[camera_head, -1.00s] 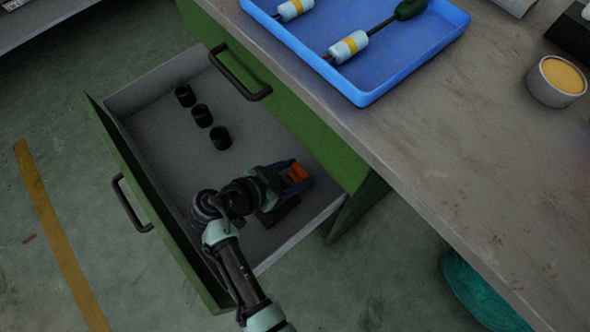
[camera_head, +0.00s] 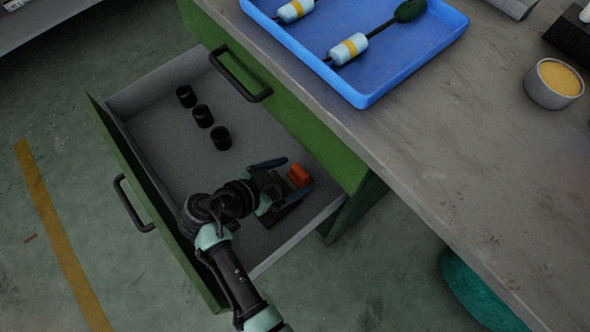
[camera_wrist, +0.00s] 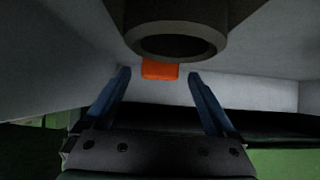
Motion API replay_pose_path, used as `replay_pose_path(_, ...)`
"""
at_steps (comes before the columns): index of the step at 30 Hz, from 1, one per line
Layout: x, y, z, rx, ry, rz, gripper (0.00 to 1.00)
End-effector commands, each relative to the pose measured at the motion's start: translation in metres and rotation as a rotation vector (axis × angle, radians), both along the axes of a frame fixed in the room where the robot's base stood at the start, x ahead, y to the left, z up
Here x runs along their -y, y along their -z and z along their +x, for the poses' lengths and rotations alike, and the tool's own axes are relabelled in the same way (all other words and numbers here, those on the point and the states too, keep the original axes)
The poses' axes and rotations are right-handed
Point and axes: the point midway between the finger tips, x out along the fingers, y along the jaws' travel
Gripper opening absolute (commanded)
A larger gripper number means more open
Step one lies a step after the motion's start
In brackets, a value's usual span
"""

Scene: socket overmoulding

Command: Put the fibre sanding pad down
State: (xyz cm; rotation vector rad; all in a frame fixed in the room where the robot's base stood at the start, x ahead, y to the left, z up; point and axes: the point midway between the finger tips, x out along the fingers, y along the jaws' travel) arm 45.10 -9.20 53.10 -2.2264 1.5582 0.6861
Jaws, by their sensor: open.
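The fibre sanding pad, which I take to be the small orange block (camera_head: 299,175), is in the open drawer (camera_head: 165,125), near its right end. It also shows in the wrist view (camera_wrist: 160,70), between and just beyond my fingertips. My gripper (camera_head: 284,177) is open, its blue fingers spread to either side with a gap to the pad. In the wrist view my gripper (camera_wrist: 159,74) holds nothing. My wrist hides part of the drawer floor.
Several black rings (camera_head: 203,116) stand in a row in the drawer. The green workbench (camera_head: 330,130) overhangs on the right, with a blue tray (camera_head: 370,94) and a round tin (camera_head: 553,84) on top. A dark round-mouthed part (camera_wrist: 175,40) fills the top of the wrist view.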

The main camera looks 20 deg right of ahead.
Motion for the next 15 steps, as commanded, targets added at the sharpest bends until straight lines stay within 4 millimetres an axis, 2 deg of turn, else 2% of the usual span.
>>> replay_pose_path(1,-0.008,-0.009,-0.002,0.001,-0.004,0.000,0.91)
replay_pose_path(7,-0.033,-0.027,-0.012,0.001,-0.003,0.000,0.91)
replay_pose_path(15,-0.046,-0.033,-0.017,-0.001,0.001,0.000,0.91)
